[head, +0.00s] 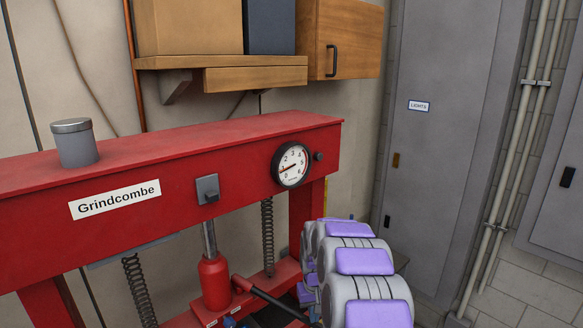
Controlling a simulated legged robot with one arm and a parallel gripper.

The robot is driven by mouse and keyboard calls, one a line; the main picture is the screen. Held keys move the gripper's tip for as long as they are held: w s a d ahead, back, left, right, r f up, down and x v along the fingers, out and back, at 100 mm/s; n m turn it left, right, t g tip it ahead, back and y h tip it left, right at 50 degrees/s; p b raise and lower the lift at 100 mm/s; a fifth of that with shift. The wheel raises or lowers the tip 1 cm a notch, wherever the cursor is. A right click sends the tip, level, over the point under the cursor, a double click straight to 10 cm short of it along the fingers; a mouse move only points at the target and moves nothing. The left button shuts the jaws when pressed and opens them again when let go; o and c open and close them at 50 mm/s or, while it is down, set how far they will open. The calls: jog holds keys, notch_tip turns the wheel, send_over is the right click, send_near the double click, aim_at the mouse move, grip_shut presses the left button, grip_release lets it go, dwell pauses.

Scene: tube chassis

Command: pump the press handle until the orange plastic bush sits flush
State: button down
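The red hydraulic press (160,190) stands across the left and middle of the head view, with a "Grindcombe" label on its beam. Its red jack (214,282) is below the beam, with a steel ram (209,238) above it. The black press handle (272,303) slopes from a red socket down to the right, and its far end is hidden at my arm. My grey and purple arm fills the lower right. I cannot make out my gripper's fingers, or whether they touch the handle. The orange plastic bush does not show.
A round gauge (291,165) sits on the beam, its needle pointing left and slightly down. Springs (267,236) hang either side of the jack. A grey canister (75,143) stands on the beam. A wooden shelf (220,63) and grey cabinet (440,140) are behind.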

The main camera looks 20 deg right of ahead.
notch_tip(320, 180, up, 15)
jog(key=p, duration=0.4)
dwell(0.4)
dwell(0.4)
notch_tip(320, 180, up, 5)
jog(key=shift+p, duration=0.8)
jog(key=s+a+f+n+b, duration=0.1)
jog(key=s+a+f+b, duration=0.1)
jog(key=s+a+b, duration=0.5)
jog(key=s+a+f+n+b, duration=0.1)
jog(key=s+a+f+b, duration=0.3)
jog(key=s, duration=0.8)
jog(key=s+a+f+b, duration=0.1)
jog(key=s+f, duration=0.2)
jog(key=s, duration=0.4)
jog(key=s+a+f+g+b, duration=0.1)
jog(key=s+a+f+b, duration=0.1)
jog(key=s, duration=0.5)
jog(key=s+a+f+b, duration=0.1)
jog(key=s+a+f, duration=0.1)
jog(key=s+f, duration=0.2)
jog(key=s, duration=0.3)
jog(key=shift+a+f+g+b, duration=0.2)
jog(key=shift+f+g+b, duration=0.15)
jog(key=shift+g+b, duration=0.05)
jog(key=shift+w, duration=0.1)
